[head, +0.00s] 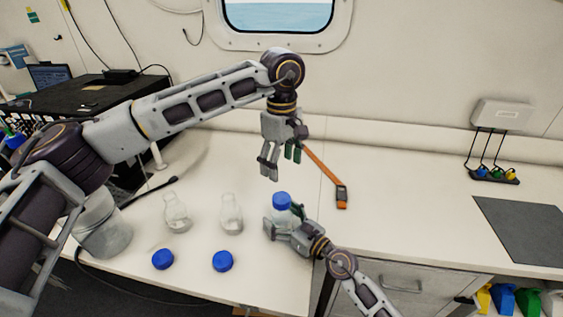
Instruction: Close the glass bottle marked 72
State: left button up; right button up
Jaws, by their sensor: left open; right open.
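A clear glass bottle (281,217) with a blue cap (282,200) on its top stands upright at my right gripper (282,221). The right gripper is open, with its fingers on either side of the bottle; I cannot tell if they touch it. My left gripper (281,164) is open and empty, pointing down above the capped bottle and apart from it. Two uncapped clear bottles, one at left (177,216) and one in the middle (231,216), stand on the bench. Two loose blue caps, one at left (163,259) and one at right (222,261), lie in front of them. No number is legible.
A large clear jar (103,232) stands at the bench's left end, near a black cable. An orange strap-like tool (326,175) lies behind the capped bottle. A dark mat (522,229) lies at right. The white bench (410,210) between is clear.

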jog(key=shift+s+d, duration=0.1)
jog(key=shift+v, duration=5.85)
jog(key=shift+r, duration=0.2)
notch_tip(320, 180, up, 9)
jog(key=p, duration=0.9)
jog(key=shift+r+p, duration=0.5)
jog(key=shift+p, duration=0.1)
jog(key=shift+f, duration=0.1)
